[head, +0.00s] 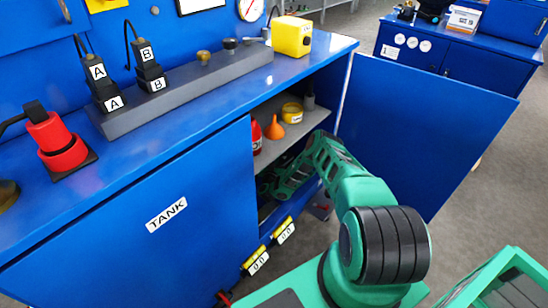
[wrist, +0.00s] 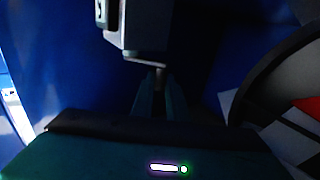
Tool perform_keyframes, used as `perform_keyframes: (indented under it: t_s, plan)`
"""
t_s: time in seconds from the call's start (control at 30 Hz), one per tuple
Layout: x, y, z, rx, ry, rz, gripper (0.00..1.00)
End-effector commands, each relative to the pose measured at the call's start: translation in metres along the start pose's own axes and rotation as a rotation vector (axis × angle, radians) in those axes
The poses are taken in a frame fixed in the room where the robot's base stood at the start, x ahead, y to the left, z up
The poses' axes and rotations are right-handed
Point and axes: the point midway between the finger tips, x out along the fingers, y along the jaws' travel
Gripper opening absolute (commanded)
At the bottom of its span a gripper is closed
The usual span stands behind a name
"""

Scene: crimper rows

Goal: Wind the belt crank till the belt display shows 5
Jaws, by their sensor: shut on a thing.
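In the wrist view my gripper (wrist: 160,100) is shut on a short metal pin, which looks like the crank handle (wrist: 159,77), below a grey block (wrist: 145,25). The picture is dark, and whether this is the belt crank cannot be read. In the head view my arm reaches into the open cabinet, and the crank and my fingertips are hard to make out there. Two small displays, a nearer one (head: 257,263) and a farther one (head: 285,232), sit at the cabinet's lower front edge. Both seem to read 00; their yellow labels are too small to read.
The TANK door (head: 150,230) is shut, and the blue door on the right (head: 415,130) stands open beside my arm. A shelf inside holds an orange funnel (head: 274,128), a red bottle (head: 256,138) and a yellow tin (head: 292,112). The bench top above carries plugs and a red tool.

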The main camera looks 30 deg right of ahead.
Motion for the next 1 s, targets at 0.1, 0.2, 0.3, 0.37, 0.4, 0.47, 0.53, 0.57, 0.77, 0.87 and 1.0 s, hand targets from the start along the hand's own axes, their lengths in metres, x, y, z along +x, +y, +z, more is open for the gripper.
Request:
perform_keyframes:
  t_s: [0.1,0.2,0.3,0.37,0.4,0.47,0.53,0.57,0.77,0.87,1.0]
  plan:
    - [-0.001,0.0,0.001,0.0,-0.001,-0.001,0.0]
    - [-0.001,0.0,0.001,0.0,-0.001,-0.001,0.28]
    - [-0.001,0.0,0.001,0.0,-0.001,-0.001,0.32]
    - [0.0,0.0,0.001,0.0,-0.001,-0.001,0.32]
    - [0.0,0.0,0.0,0.0,-0.001,-0.001,0.32]
    - [0.0,0.0,0.0,0.0,0.0,-0.001,0.32]
    - [-0.001,0.0,0.0,-0.001,-0.001,-0.001,0.32]
    - [-0.002,0.0,0.0,-0.001,-0.001,-0.001,0.32]
    - [-0.024,-0.001,0.0,-0.001,-0.003,-0.004,0.32]
    - [-0.044,-0.001,0.001,-0.002,-0.003,-0.004,0.32]
    - [-0.071,-0.001,0.002,-0.002,-0.004,-0.004,0.32]
